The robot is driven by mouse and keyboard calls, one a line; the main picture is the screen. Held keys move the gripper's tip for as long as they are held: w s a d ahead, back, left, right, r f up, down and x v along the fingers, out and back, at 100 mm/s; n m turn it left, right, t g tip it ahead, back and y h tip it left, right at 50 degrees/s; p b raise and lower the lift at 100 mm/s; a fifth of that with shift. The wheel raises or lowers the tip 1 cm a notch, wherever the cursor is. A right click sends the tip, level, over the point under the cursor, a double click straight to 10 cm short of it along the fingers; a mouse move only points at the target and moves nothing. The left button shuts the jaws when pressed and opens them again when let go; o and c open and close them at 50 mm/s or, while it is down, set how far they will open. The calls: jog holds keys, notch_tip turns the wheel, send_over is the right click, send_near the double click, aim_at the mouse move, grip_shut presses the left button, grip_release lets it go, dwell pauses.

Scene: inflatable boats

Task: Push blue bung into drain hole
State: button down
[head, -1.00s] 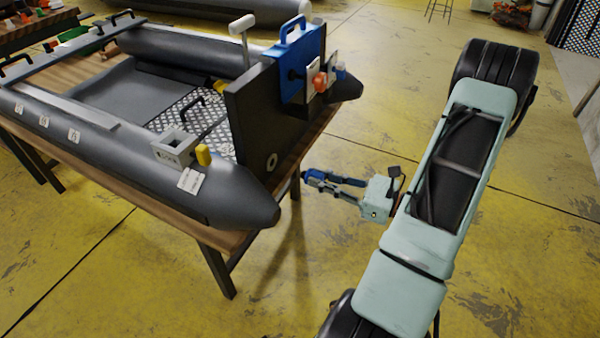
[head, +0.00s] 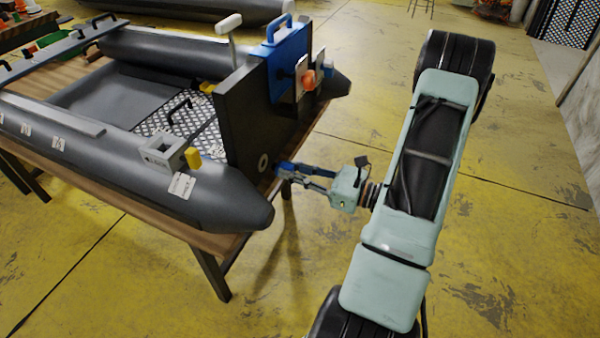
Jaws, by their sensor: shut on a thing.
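The drain hole (head: 263,162) shows as a dark hole in a pale ring, low on the black transom (head: 246,128) of the grey inflatable boat. My gripper (head: 281,169) is just right of the ring, with its fingers pointing left toward the transom. It is shut on the blue bung (head: 278,168), which is small and mostly hidden by the fingers. The bung's tip is close to the drain hole. I cannot tell from this view whether it touches the ring or is lined up with it.
The boat's grey tube (head: 225,200) ends in a cone in front of the transom, close to my gripper. A blue clamp-on bracket (head: 287,60) with an orange knob sits higher on the transom. The boat rests on a wooden table (head: 215,243). Open yellow floor lies to the right.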

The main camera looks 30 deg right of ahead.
aim_at(278, 165)
jog(key=shift+x, duration=1)
jog(key=shift+x, duration=1.1)
jog(key=c, duration=1.8)
grip_release()
jog(key=shift+o, duration=0.2)
jog(key=v, duration=1.2)
